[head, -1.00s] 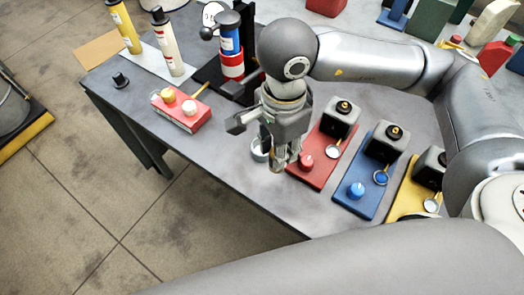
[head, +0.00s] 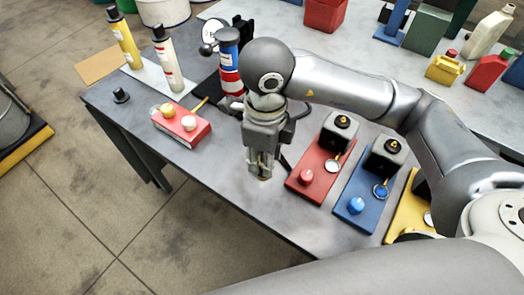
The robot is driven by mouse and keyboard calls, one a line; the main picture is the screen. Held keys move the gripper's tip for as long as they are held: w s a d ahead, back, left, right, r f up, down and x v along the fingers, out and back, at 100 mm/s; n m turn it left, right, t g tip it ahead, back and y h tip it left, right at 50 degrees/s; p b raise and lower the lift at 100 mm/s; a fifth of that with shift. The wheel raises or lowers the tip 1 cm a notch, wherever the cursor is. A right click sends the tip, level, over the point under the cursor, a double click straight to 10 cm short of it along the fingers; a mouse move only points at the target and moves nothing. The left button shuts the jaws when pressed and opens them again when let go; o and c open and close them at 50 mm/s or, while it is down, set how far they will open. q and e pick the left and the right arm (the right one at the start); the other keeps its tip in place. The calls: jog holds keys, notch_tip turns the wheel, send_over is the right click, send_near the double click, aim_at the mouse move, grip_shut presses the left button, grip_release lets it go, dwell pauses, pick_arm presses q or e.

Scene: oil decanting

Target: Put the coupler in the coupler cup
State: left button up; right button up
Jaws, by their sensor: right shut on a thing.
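My right gripper (head: 261,172) points down, low over the grey table between the red-white box and the red base. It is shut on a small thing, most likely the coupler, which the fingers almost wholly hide. A small brassy bit shows at the fingertips. The small silver cup seen beside the gripper earlier, likely the coupler cup, is now at the fingertips and mostly hidden behind them. I cannot tell whether the coupler is inside it or above it. My left gripper is not in view.
A red base (head: 318,178), a blue base (head: 364,208) and a yellow base (head: 401,222) carry black-topped bottles to the right. A red-white box (head: 180,124) with knobs and a small black part (head: 121,95) lie left. A blue-red canister (head: 230,75) stands behind the gripper.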

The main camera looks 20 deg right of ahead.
jog(key=w+f+p, duration=0.1)
jog(key=w+f, duration=0.1)
jog(key=f, duration=0.1)
jog(key=w+d+f+p, duration=0.1)
jog(key=w+f, duration=0.2)
jog(key=w+d+f+p, duration=0.1)
jog(key=w+f+p, duration=0.1)
jog(key=w+f, duration=0.1)
jog(key=shift+w+d+f, duration=0.1)
jog(key=shift+w+f, duration=0.05)
jog(key=shift+f, duration=0.6)
jog(key=shift+f, duration=0.1)
jog(key=shift+f, duration=0.15)
jog(key=o, duration=1.1)
